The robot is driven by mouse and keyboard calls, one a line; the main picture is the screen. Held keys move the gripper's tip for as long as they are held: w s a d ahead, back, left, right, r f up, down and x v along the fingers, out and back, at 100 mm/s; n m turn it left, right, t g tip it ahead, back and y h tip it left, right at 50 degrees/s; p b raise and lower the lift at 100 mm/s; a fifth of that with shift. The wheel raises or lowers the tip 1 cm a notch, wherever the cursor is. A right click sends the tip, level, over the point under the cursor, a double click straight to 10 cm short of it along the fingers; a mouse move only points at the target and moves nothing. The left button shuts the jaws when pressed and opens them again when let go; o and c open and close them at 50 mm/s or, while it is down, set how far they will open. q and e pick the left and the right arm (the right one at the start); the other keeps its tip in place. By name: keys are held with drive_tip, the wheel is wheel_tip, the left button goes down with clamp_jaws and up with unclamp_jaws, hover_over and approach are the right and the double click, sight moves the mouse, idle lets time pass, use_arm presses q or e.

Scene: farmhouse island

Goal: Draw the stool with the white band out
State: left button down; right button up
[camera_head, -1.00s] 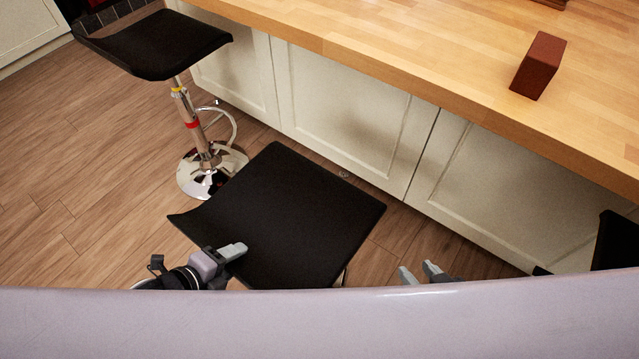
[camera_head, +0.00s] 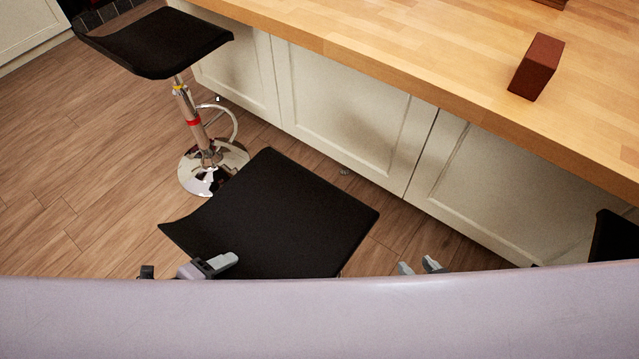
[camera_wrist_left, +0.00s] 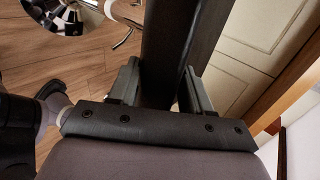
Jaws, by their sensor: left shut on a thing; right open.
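A stool with a black seat (camera_head: 275,210) stands in front of me, apart from the island's cabinet front. Its post is hidden under the seat, so I cannot see any band on it. My left gripper (camera_head: 222,262) is shut on the near left edge of this seat. In the left wrist view the black seat (camera_wrist_left: 172,45) runs between the two fingers of the left gripper (camera_wrist_left: 160,88). My right gripper (camera_head: 420,266) is open and empty, right of the seat and low in the head view.
Another black stool (camera_head: 157,42) with yellow and red bands stands at upper left on a chrome base. A dark seat (camera_head: 617,238) shows at the right edge. The wooden island top (camera_head: 430,70) carries a red-brown block (camera_head: 537,67). Floor (camera_head: 80,190) at left is clear.

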use_arm(q)
drive_tip(key=shift+s+a+f+p, duration=0.3)
drive_tip(key=shift+s+a, duration=0.3)
drive_tip(key=shift+s, duration=0.25)
drive_tip(key=shift+s+a+f+p, duration=0.15)
drive_tip(key=shift+s+a+p, duration=0.1)
drive_tip(key=shift+s+a, duration=0.45)
unclamp_jaws()
drive_tip(key=shift+d, duration=0.15)
drive_tip(key=shift+w+r, duration=0.1)
drive_tip(key=shift+r, duration=0.05)
drive_tip(key=shift+d, duration=0.1)
drive_tip(key=shift+r, duration=0.1)
